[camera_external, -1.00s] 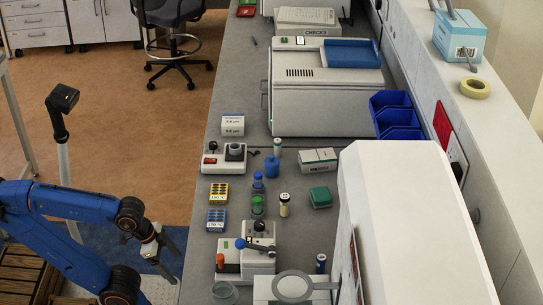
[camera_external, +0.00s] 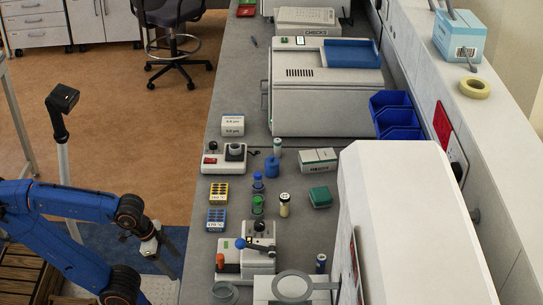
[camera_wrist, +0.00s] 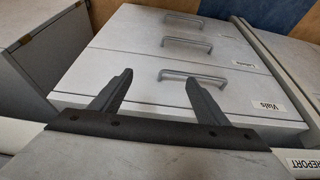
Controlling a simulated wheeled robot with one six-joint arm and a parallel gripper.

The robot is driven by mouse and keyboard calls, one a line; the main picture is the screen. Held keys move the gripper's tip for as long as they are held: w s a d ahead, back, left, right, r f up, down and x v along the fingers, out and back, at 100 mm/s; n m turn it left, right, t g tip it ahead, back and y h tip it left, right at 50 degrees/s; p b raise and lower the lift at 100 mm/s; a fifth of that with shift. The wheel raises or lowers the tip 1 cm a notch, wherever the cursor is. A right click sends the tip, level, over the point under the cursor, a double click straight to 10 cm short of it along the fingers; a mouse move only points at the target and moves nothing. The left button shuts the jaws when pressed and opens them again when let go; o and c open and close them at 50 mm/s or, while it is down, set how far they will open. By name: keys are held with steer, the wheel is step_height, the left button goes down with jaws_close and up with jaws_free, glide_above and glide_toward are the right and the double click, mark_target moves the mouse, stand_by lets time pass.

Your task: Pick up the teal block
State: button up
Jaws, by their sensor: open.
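A teal block (camera_external: 320,197) lies on the grey bench in the external view, right of a small cream-capped vial. My gripper (camera_external: 167,253) is off the bench's left edge, well to the left of the block and apart from it. In the wrist view my gripper (camera_wrist: 158,85) shows two dark fingers spread apart with nothing between them. The wrist view faces drawer fronts, and the block is not in it.
A magnifier ring (camera_external: 292,286) is nearer. Drawers (camera_wrist: 150,75) stand before my wrist.

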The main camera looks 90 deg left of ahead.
step_height(320, 180, up, 30)
steer(key=w+a+r+m+g, duration=0.15)
steer(key=w+r+m, duration=0.3)
steer(key=w, duration=0.75)
steer(key=m+g, duration=0.3)
steer(key=m, duration=0.8)
glide_above(321, 193)
step_height(321, 193, down, 6)
steer(key=shift+f, duration=6)
steer(key=c, duration=1.1)
